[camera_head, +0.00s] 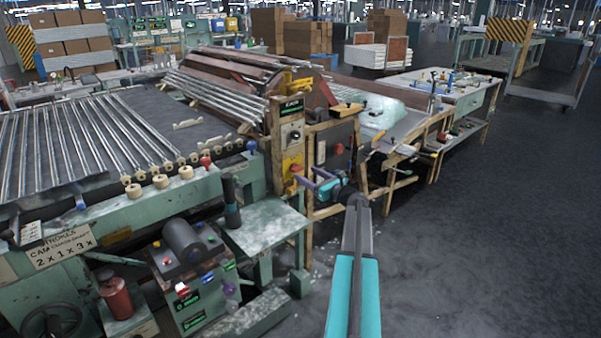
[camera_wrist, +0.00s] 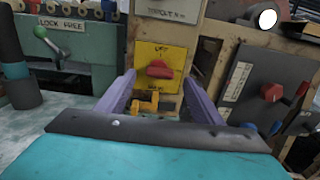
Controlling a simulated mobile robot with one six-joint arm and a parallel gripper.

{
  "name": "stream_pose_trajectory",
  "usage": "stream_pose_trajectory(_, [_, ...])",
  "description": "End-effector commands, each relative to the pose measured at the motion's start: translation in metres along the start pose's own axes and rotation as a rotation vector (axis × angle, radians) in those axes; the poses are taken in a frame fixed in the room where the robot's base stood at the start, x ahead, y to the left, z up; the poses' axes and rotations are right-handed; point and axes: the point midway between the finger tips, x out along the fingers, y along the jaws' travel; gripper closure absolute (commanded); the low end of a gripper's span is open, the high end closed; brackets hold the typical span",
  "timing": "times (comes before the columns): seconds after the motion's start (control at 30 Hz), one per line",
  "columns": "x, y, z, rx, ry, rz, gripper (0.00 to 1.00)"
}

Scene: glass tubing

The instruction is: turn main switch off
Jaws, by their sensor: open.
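A red rotary knob (camera_wrist: 159,69) sits on a yellow plate (camera_wrist: 174,52) on a wooden post, with small lettering above and below it. It looks like the main switch, but I cannot read the labels. The yellow plate also shows in the head view (camera_head: 292,162). My gripper (camera_wrist: 161,79) is open, its two purple fingers pointing toward the plate, one on each side of the knob in the picture. I cannot tell how far the tips are from it. In the head view my gripper (camera_head: 307,183) is beside the post, low and to the right of the plate.
A yellow-orange bracket (camera_wrist: 146,103) shows between my fingers below the plate. A grey panel (camera_wrist: 245,85) with another red knob (camera_wrist: 272,91) is at the right. A green "LOCK FREE" box (camera_wrist: 70,45) and a dark cylinder (camera_wrist: 15,75) are at the left. Open floor (camera_head: 480,220) lies right.

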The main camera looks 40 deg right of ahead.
Motion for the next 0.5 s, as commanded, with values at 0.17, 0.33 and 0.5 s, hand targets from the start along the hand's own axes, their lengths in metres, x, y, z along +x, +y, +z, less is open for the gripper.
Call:
stream_pose_trajectory(0.17, [0.025, -0.001, 0.0, 0.0, 0.0, 0.001, 0.39])
stream_pose_trajectory(0.33, [0.039, -0.002, 0.0, 0.0, 0.0, 0.0, 0.39])
stream_pose_trajectory(0.5, [0.046, -0.001, 0.0, 0.0, 0.0, -0.001, 0.39])
